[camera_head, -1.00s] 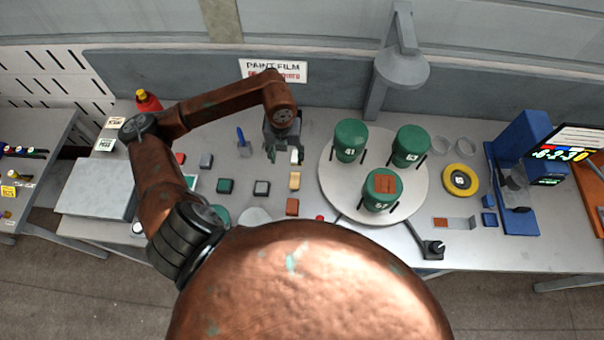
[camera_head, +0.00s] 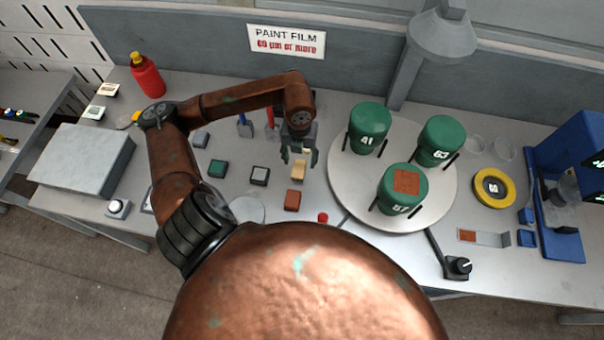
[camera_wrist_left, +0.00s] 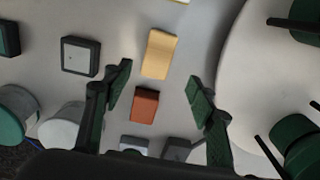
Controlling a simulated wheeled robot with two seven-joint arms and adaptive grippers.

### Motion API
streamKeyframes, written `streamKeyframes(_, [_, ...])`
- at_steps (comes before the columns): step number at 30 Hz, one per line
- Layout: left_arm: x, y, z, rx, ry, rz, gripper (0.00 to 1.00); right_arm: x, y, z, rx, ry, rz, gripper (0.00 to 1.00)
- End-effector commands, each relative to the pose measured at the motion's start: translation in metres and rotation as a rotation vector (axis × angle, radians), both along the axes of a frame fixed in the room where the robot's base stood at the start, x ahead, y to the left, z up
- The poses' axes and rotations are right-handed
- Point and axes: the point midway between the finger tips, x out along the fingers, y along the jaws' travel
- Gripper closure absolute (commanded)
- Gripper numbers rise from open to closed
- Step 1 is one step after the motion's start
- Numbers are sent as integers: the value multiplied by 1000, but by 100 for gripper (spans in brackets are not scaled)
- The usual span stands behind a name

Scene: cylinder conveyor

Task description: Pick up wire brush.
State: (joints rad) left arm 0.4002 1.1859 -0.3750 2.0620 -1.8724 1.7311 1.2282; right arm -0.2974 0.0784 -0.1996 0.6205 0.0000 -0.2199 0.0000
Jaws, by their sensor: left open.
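A tan, curved-edged block (camera_head: 299,170), which looks like the wooden back of the wire brush, lies on the bench; its bristles cannot be seen. It also shows in the left wrist view (camera_wrist_left: 159,54). My left gripper (camera_head: 299,155) is open and empty above the bench, close to the tan block on its far side in the head view. In the left wrist view the gripper's two green-padded fingers (camera_wrist_left: 161,88) stand wide apart, with a red-brown block (camera_wrist_left: 145,105) seen between them and the tan block beyond. My right gripper is not in view.
A round white turntable (camera_head: 342,192) with three green cylinders stands just right of the gripper. A red-brown block (camera_head: 293,200), a white-topped block (camera_head: 260,176) and a green block (camera_head: 217,168) lie nearby. A red bottle (camera_head: 147,77) stands at the back left.

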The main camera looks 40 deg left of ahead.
Motion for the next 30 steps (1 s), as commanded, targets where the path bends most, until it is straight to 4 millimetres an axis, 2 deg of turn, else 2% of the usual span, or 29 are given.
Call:
streamKeyframes(11, [1,2,-35,-1,2,0,48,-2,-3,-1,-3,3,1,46])
streamKeyframes(18, [5,7,-69,-1,2,-1,48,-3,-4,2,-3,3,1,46])
streamKeyframes(21, [5,7,-78,0,1,-3,48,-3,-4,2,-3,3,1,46])
streamKeyframes(30, [6,7,-81,1,0,-4,50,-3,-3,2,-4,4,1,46])
